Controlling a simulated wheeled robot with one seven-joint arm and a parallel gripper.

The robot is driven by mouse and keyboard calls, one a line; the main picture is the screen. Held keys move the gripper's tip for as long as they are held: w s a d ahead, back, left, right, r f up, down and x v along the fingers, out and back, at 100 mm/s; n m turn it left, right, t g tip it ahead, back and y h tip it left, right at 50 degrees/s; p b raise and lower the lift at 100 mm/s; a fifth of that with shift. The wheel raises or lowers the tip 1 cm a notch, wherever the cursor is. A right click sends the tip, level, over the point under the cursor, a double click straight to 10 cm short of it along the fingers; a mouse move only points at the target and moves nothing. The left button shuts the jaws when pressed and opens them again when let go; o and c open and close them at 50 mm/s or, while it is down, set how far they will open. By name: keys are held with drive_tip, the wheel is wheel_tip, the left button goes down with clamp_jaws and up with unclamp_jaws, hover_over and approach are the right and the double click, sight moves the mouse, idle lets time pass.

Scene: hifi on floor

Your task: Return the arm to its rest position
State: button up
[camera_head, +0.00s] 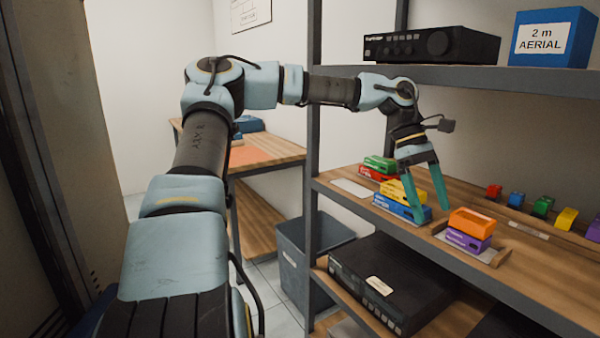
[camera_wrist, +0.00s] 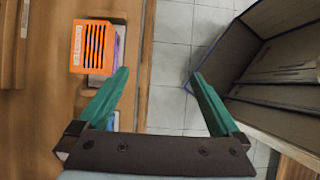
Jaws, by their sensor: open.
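My arm reaches out over the middle shelf in the head view. My gripper (camera_head: 434,215) has two green fingers spread apart, pointing down near the shelf's front edge, with nothing between them. It also shows open and empty in the wrist view (camera_wrist: 162,82). An orange box (camera_head: 472,219) rests on a purple box (camera_head: 466,239) to the right of the gripper. In the wrist view the orange slotted box (camera_wrist: 97,47) lies left of the fingers, apart from them. A stack of boxes, with a yellow one (camera_head: 393,190) and a blue one (camera_head: 402,208), stands just behind and left of the fingers.
Small coloured blocks, one green (camera_head: 543,206), line the shelf's back. A dark upright post (camera_head: 313,130) stands left of the shelf. An upper shelf (camera_head: 450,76) holds a black device (camera_head: 432,47) and a blue box (camera_head: 552,37). A grey bin (camera_head: 305,262) stands on the tiled floor.

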drive_tip(key=s+a+f+m+t+y, duration=0.1)
drive_tip(key=s+a+f+m+y, duration=0.3)
drive_tip(key=a+f, duration=0.6)
drive_tip(key=a+r+m+t+h, duration=0.1)
drive_tip(key=a+t, duration=0.4)
drive_tip(key=a, duration=1.8)
drive_tip(key=r+m, duration=0.1)
drive_tip(key=m, duration=0.1)
drive_tip(key=shift+m+t, duration=0.3)
drive_tip(key=shift+m, duration=0.1)
